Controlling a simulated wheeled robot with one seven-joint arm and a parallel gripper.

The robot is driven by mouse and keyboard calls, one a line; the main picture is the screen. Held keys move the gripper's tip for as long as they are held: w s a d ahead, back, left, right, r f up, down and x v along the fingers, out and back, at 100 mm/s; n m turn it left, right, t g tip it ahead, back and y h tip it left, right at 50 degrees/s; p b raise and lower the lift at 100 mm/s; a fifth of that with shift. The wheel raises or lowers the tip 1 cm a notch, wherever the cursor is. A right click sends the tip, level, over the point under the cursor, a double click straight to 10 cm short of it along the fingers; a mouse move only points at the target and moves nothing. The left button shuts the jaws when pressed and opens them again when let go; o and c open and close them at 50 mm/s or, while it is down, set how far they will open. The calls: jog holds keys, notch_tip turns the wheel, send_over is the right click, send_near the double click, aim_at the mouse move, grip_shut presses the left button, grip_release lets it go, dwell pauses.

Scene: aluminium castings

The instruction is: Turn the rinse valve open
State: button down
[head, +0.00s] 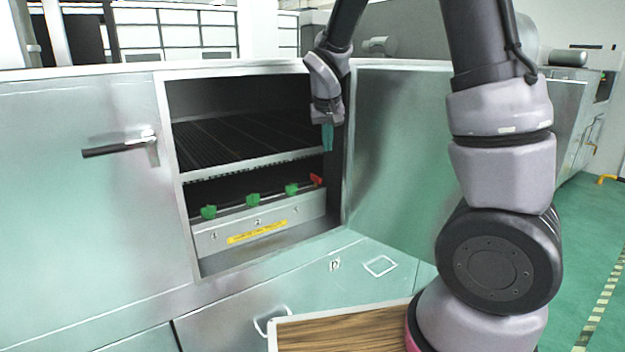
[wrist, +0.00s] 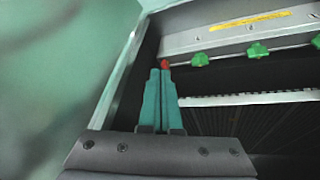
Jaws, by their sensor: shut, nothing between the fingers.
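A red valve handle (head: 317,180) sits at the right end of a row of green valve knobs (head: 252,199) inside the open cabinet. No readable label shows which is the rinse valve. My gripper (head: 327,150) points down at the cabinet's right side, above the red handle. Its teal fingers are together and empty. In the wrist view, the red handle (wrist: 165,65) shows just beyond the tips of my gripper (wrist: 161,72), partly hidden by them; I cannot tell whether they touch.
A slatted shelf (head: 245,141) lies above the valves. The metal box (head: 310,208) below them carries a yellow label (head: 257,232). The cabinet's right frame stands close to my gripper. A closed panel with a black lever handle (head: 118,148) is at left.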

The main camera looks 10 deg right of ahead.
jog(key=w+a+f+n+t+h, duration=0.2)
jog(key=w+a+f+n, duration=0.2)
jog(key=w+a+f, duration=0.35)
send_near(315, 186)
notch_tip(315, 186, down, 3)
jog(key=w, duration=0.2)
jog(key=shift+w+d+f, duration=0.1)
jog(key=shift+w+d, duration=0.15)
jog(key=shift+d, duration=0.35)
